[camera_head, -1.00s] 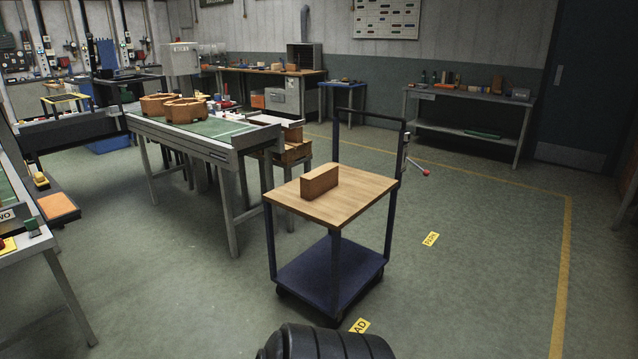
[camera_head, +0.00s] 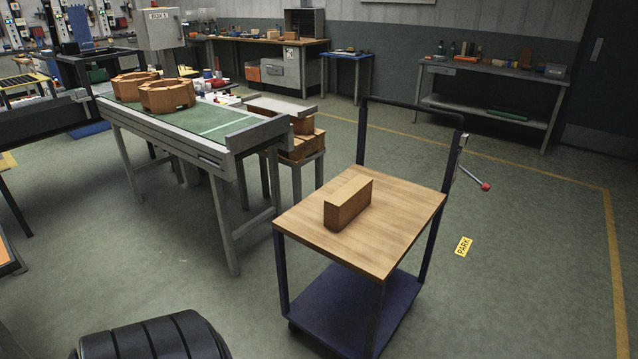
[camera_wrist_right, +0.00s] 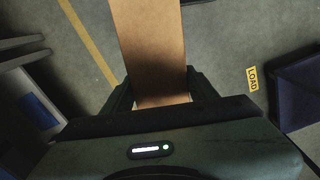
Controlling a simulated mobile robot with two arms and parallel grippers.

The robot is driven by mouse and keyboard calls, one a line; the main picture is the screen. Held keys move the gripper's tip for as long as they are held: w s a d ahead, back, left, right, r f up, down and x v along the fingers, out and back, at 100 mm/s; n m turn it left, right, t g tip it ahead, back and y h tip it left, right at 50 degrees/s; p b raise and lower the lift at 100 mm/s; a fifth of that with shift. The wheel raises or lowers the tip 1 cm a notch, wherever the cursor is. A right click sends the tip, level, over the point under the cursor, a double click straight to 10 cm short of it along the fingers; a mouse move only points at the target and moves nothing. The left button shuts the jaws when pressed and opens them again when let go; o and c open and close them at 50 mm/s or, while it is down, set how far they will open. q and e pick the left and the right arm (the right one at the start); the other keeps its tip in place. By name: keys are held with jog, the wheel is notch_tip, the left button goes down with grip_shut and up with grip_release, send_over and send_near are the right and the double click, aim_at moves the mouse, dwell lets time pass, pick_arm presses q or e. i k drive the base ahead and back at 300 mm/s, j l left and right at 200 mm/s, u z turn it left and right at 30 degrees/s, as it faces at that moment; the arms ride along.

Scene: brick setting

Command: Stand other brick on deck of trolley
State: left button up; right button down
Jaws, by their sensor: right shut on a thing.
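The trolley has a wooden deck (camera_head: 400,220), dark blue posts and a blue lower shelf, and stands right of centre in the head view. One brown brick (camera_head: 348,207) stands on the deck's left part. In the right wrist view my right gripper (camera_wrist_right: 160,92) is shut on another brown brick (camera_wrist_right: 150,40), which extends away from the jaws over the floor. The held brick is out of the head view. A dark blue surface (camera_wrist_right: 300,95), likely part of the trolley, shows at the right of the wrist view. My left gripper is not in view.
A green-topped table (camera_head: 225,122) with hexagonal brown pieces (camera_head: 167,96) stands left of the trolley. Behind it, bricks sit on a small stand (camera_head: 303,150). A handle rail (camera_head: 410,106) rises at the deck's far side. Much of the deck around the brick is bare.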

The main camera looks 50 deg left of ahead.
aim_at(383, 234)
jog(key=i+j, duration=0.1)
jog(key=j, duration=0.25)
jog(key=i+j, duration=0.1)
jog(key=j, duration=0.3)
jog(key=i+j, duration=0.1)
jog(key=j, duration=0.25)
jog(key=i+j+u, duration=0.1)
jog(key=j, duration=0.3)
jog(key=i+j, duration=0.15)
jog(key=j, duration=0.2)
jog(key=i+j, duration=0.1)
jog(key=j, duration=0.3)
